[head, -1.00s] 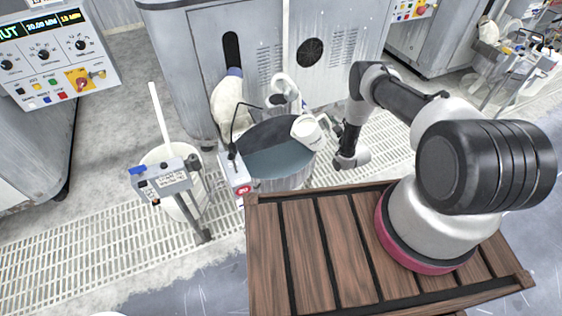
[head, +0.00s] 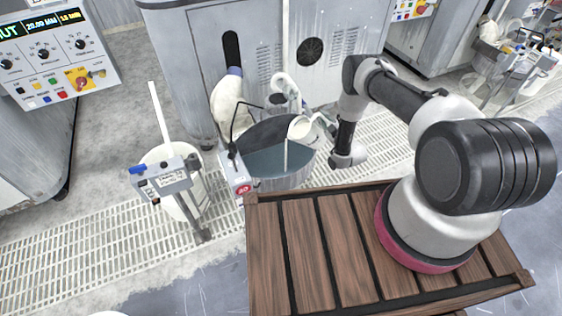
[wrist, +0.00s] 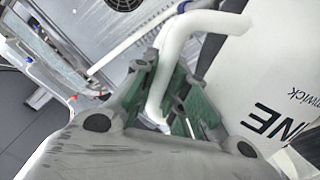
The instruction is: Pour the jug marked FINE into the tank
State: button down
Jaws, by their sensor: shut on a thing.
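A white jug (head: 302,130) is tilted over the right side of the tank (head: 285,184). A thin pale stream (head: 286,157) falls from its lip into the grey-blue liquid in the tank. My gripper (wrist: 172,100) is shut on the jug's handle (wrist: 186,35), with green-padded fingers either side of it. The jug also shows in the wrist view (wrist: 265,80), where the letters "INE" are readable and the rest of the word is hidden. In the head view my gripper (head: 326,127) is small and partly hidden at the jug's right.
A white bucket (head: 203,190) with a stick stands left of the tank, behind a small control box (head: 165,181). A red-numbered display (head: 243,188) sits at the tank's front left. White hoses (head: 228,98) and a grey cabinet (head: 185,60) are behind. A slatted wooden deck (head: 300,260) lies in front.

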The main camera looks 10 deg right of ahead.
aim_at(313, 119)
jog(key=shift+s+a+r+n+p, duration=0.2)
jog(key=shift+a+r+n+p, duration=0.3)
jog(key=shift+n, duration=0.2)
jog(key=shift+s+a+r+n+p, duration=0.15)
jog(key=shift+a+r+n+p, duration=0.25)
jog(key=shift+a+n, duration=0.25)
dwell(2.1)
jog(key=shift+s+a+f+n+p, duration=0.25)
jog(key=shift+a+f+n+p, duration=0.2)
jog(key=shift+a+n+p, duration=0.4)
dwell(2.0)
jog(key=shift+s+a+r+n, duration=0.1)
jog(key=shift+s+a+n, duration=0.1)
jog(key=shift+a+n, duration=0.35)
dwell(1.2)
